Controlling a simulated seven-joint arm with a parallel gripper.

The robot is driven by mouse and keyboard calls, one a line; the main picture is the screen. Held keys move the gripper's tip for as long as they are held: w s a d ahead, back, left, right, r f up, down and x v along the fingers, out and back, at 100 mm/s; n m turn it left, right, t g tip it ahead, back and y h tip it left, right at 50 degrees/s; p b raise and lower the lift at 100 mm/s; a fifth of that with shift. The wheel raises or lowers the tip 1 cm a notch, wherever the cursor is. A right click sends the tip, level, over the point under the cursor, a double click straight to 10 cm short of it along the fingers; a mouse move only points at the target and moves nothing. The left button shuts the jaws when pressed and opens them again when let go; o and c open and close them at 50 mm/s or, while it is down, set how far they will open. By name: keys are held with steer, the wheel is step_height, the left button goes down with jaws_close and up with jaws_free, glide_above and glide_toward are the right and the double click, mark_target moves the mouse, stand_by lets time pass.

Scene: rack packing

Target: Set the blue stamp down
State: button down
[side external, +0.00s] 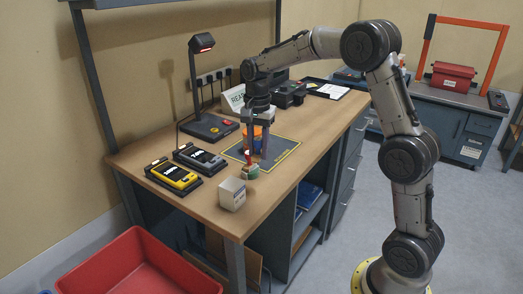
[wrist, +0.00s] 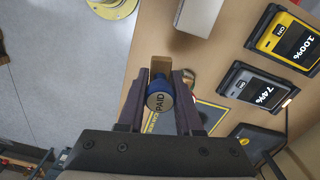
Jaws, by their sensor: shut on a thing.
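A blue stamp (wrist: 159,102) with a round face marked PAID sits between the two fingers of my gripper (wrist: 160,80) in the wrist view. My gripper is shut on it. A brown wooden piece shows just beyond the stamp; I cannot tell whether it belongs to the stamp. In the side view my gripper (side external: 257,138) points down over the dark yellow-edged mat (side external: 286,149) on the workbench. Blue and orange show at the fingers there, too small to separate. The stamp's lower end is hidden.
A red-handled item (side external: 250,162) stands near the mat's front edge. A white box (side external: 232,193) is near the bench edge. Yellow (side external: 174,178) and grey (side external: 200,159) devices lie to the left, with a lamp (side external: 208,126) behind. A red bin (side external: 135,265) is on the floor.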

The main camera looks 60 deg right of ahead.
steer(key=s+d+r+m, duration=0.1)
steer(key=s+d+m, duration=0.1)
steer(key=d, duration=0.5)
steer(key=shift+m, duration=0.3)
steer(key=w+d+f, duration=0.2)
steer(key=w+f, duration=0.1)
steer(key=w, duration=0.1)
steer(key=w+d+f, duration=0.1)
steer(key=w+f, duration=0.2)
steer(key=w, duration=0.1)
steer(key=w+d+f, duration=0.2)
steer(key=w+f, duration=0.1)
steer(key=w, duration=0.1)
steer(key=shift+w+d+f, duration=0.1)
steer(key=shift+d+f, duration=0.05)
steer(key=shift+d, duration=0.15)
steer(key=shift+w+d+f, duration=0.1)
steer(key=shift+w+f, duration=0.05)
steer(key=shift+f, duration=1.55)
steer(key=shift+f, duration=0.15)
steer(key=c, duration=0.6)
jaws_free()
